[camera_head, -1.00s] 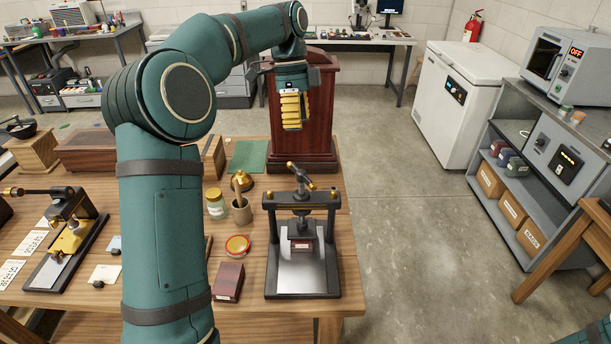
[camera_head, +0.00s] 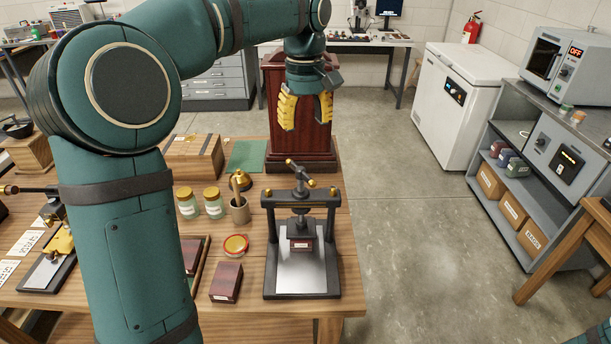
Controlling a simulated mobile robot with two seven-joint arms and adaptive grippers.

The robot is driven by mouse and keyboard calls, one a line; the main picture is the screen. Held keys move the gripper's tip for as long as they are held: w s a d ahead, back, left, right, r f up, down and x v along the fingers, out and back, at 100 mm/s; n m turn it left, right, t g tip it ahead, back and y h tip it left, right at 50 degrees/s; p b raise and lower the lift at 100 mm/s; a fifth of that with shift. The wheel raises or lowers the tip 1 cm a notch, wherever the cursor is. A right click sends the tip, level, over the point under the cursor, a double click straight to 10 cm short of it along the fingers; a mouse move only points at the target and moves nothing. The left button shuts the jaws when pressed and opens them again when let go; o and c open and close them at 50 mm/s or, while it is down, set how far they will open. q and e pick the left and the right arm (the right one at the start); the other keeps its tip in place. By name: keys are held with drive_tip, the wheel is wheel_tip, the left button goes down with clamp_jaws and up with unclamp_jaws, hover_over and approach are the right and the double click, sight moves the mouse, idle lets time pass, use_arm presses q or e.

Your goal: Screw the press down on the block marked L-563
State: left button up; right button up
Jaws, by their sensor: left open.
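My left gripper (camera_head: 306,113) points down, open and empty, above and behind the press in the picture, in front of the dark wooden cabinet. My right gripper is out of view.
A tall wooden cabinet (camera_head: 300,145) stands behind the press. The floor to the right is clear. My left arm hides part of the table.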

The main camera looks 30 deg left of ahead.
sight(305, 173)
use_arm(q)
wheel_tip(305, 173, down, 14)
drive_tip(key=n+b, duration=0.2)
drive_tip(key=b, duration=0.1)
drive_tip(key=shift+s+d+r+b, duration=0.1)
drive_tip(key=shift+s+d+b, duration=0.05)
drive_tip(key=shift+b, duration=0.15)
drive_tip(key=shift+r, duration=0.1)
clamp_jaws()
